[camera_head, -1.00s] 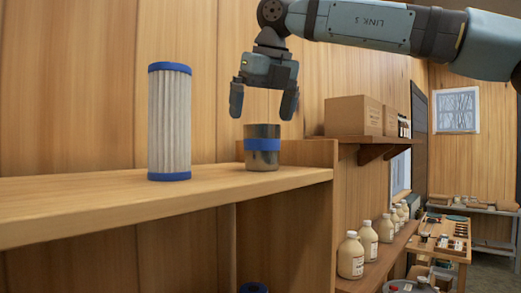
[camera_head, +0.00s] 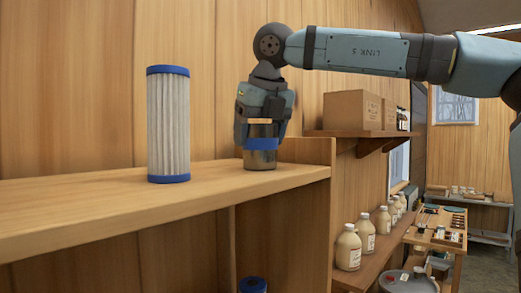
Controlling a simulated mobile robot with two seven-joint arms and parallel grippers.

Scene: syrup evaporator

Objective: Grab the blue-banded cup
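The blue-banded cup (camera_head: 261,160) is a dark metallic cup with a blue band, upright on the wooden shelf (camera_head: 90,207) near its right end. My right gripper (camera_head: 261,138) points down over the cup, with its fingers on either side of the upper part. The cup's rim is partly hidden by the gripper. I cannot tell whether the fingers press on the cup or only stand around it. My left gripper is out of view.
A tall white pleated filter with blue end caps (camera_head: 168,125) stands left of the cup. An upright wooden panel (camera_head: 308,152) rises right behind the cup. Cardboard boxes (camera_head: 352,110), jugs (camera_head: 348,248) and a worktable (camera_head: 437,228) lie to the right.

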